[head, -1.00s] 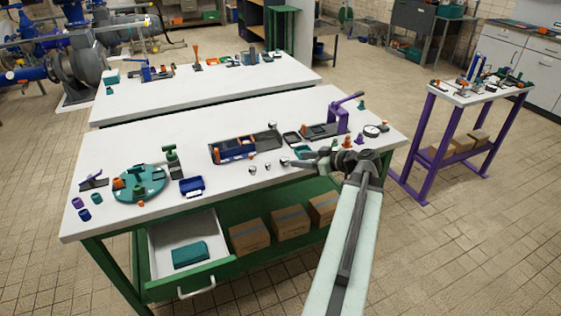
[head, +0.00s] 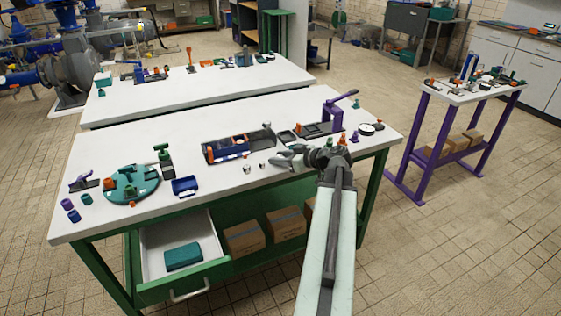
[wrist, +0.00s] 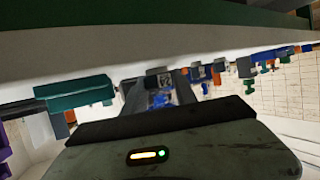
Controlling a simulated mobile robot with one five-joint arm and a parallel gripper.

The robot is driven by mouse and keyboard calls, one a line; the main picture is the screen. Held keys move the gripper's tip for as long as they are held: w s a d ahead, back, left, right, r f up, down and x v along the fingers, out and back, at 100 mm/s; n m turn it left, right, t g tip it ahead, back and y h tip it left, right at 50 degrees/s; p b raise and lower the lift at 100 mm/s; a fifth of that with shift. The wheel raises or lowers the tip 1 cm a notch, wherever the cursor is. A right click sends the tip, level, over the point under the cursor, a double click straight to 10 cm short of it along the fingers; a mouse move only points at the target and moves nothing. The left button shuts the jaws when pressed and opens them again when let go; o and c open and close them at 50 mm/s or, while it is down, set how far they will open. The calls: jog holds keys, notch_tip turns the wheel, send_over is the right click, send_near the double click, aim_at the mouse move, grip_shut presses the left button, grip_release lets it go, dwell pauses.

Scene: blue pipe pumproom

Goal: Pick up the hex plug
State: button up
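Two small silver pieces (head: 247,168) (head: 262,165) stand on the front white bench, left of my gripper; they are too small for me to tell which, if either, is the hex plug. My gripper (head: 283,156) is over the right half of this bench, pointing left, with its fingers apart. In the wrist view my gripper (wrist: 159,92) also shows its fingers apart, with dark and blue things seen in the gap. I see nothing clearly held. The bench surface directly behind the gripper is hidden.
A dark tray with a blue-and-orange bin (head: 228,149) lies behind the silver pieces. A purple press (head: 333,114) stands behind my gripper. A teal round plate (head: 132,184) and blue box (head: 185,186) are left. A drawer (head: 182,252) stands open below.

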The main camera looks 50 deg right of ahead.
grip_shut()
jog(key=shift+r, duration=0.1)
jog(key=shift+r+p, duration=0.3)
jog(key=shift+p, duration=0.05)
notch_tip(320, 180, up, 3)
jog(key=p, duration=0.3)
jog(key=s+d, duration=0.2)
jog(key=s, duration=0.5)
jog(key=s+d+r+p, duration=0.1)
jog(key=s+d, duration=0.2)
jog(key=s, duration=0.5)
jog(key=shift+d, duration=0.15)
